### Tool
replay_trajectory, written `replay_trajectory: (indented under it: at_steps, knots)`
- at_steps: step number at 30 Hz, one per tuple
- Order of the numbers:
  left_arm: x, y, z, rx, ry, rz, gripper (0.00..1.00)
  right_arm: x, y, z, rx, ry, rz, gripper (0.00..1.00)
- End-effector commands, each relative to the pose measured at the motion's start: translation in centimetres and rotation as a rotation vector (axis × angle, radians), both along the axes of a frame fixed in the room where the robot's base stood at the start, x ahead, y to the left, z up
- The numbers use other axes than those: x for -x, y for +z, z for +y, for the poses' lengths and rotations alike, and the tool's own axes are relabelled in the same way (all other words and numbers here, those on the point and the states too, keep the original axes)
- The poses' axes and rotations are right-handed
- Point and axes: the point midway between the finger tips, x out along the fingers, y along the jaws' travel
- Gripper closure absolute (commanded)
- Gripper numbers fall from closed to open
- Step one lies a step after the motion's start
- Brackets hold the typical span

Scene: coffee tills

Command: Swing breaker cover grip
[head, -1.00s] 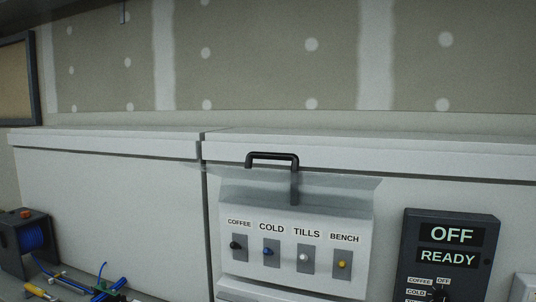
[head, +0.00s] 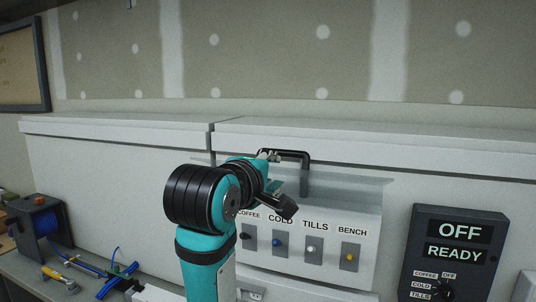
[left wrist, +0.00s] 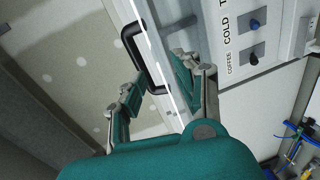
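The breaker cover (head: 345,188) is a clear, greyish flap above the row of switches on the white breaker box (head: 365,222). Its black U-shaped grip (head: 304,157) stands at the top of the cover and also shows in the left wrist view (left wrist: 131,42). My left gripper (head: 277,181) is at the left part of the grip and hides some of it. In the left wrist view my left gripper (left wrist: 158,78) has its fingers apart, with the near end of the grip between them. Contact cannot be told. My right gripper is not in view.
Switches labelled COFFEE, COLD, TILLS and BENCH (head: 350,257) sit below the cover. A dark panel (head: 457,252) reading OFF and READY is at right. A blue spool (head: 45,222) and tools lie on the bench at left.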

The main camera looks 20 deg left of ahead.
Motion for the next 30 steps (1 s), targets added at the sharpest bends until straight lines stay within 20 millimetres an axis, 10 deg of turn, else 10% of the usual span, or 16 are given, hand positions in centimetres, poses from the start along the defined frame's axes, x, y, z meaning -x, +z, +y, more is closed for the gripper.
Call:
replay_trajectory:
  at_steps: [8, 24, 30]
  knots:
    - [0.8, 2.8, -0.1, 0.073, 0.009, -0.045, 0.67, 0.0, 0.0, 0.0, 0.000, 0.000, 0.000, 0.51]
    - [-6.7, 1.8, -0.3, 0.069, 0.009, -0.039, 0.67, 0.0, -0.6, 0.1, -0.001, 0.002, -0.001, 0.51]
    - [-6.7, 1.8, -0.3, 0.070, 0.007, -0.041, 0.96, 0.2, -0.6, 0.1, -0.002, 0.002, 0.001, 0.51]
